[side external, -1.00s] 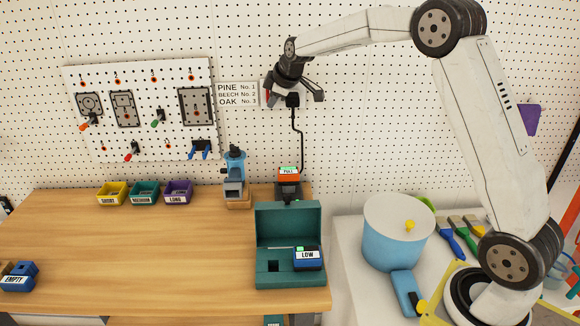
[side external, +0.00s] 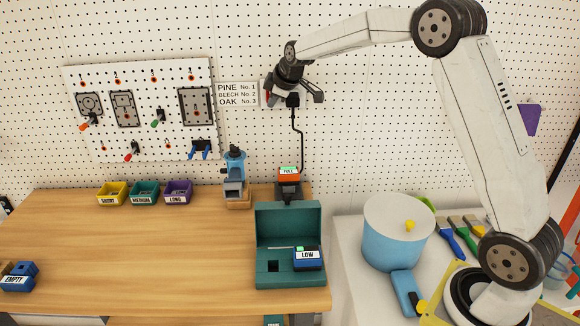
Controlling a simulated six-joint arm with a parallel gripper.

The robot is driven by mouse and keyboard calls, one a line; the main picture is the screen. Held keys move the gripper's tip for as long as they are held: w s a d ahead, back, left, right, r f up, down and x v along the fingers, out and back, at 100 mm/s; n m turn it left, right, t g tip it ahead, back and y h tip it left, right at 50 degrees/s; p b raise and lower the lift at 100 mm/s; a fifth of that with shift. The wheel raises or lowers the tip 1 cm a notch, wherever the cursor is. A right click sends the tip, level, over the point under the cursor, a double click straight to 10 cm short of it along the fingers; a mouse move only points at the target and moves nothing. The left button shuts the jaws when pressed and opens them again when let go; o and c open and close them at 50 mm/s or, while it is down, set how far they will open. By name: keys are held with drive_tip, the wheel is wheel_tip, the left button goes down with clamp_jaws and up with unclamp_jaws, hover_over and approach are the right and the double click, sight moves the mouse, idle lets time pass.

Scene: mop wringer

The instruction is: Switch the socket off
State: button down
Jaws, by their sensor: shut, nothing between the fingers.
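The wall socket (side external: 280,101) is a pale plate on the pegboard, right of the PINE/BEECH/OAK sign, largely hidden by my gripper. A small red part (side external: 267,96) shows at its left side; I cannot tell if it is the switch or which way it is set. A black plug (side external: 293,100) sits in the socket, with its cord (side external: 298,135) hanging down. My gripper (side external: 288,88) is shut and empty, right in front of the socket. Whether it touches the socket cannot be made out.
The cord runs to a charger (side external: 288,191) with an orange battery (side external: 289,174) marked FULL. A teal case (side external: 276,220) with a blue LOW battery (side external: 308,258) stands in front. A blue tool (side external: 235,175) is left of the charger. The tool board (side external: 150,140) hangs left.

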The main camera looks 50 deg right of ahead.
drive_tip(key=shift+r, duration=0.15)
drive_tip(key=shift+r, duration=0.65)
drive_tip(key=shift+a, duration=0.1)
drive_tip(key=s+a+r, duration=0.4)
drive_tip(key=s+r, duration=0.3)
drive_tip(key=s, duration=0.2)
drive_tip(key=shift+s+r, duration=0.15)
idle(0.6)
idle(0.4)
drive_tip(key=shift+w+a, duration=0.1)
drive_tip(key=shift+w, duration=0.45)
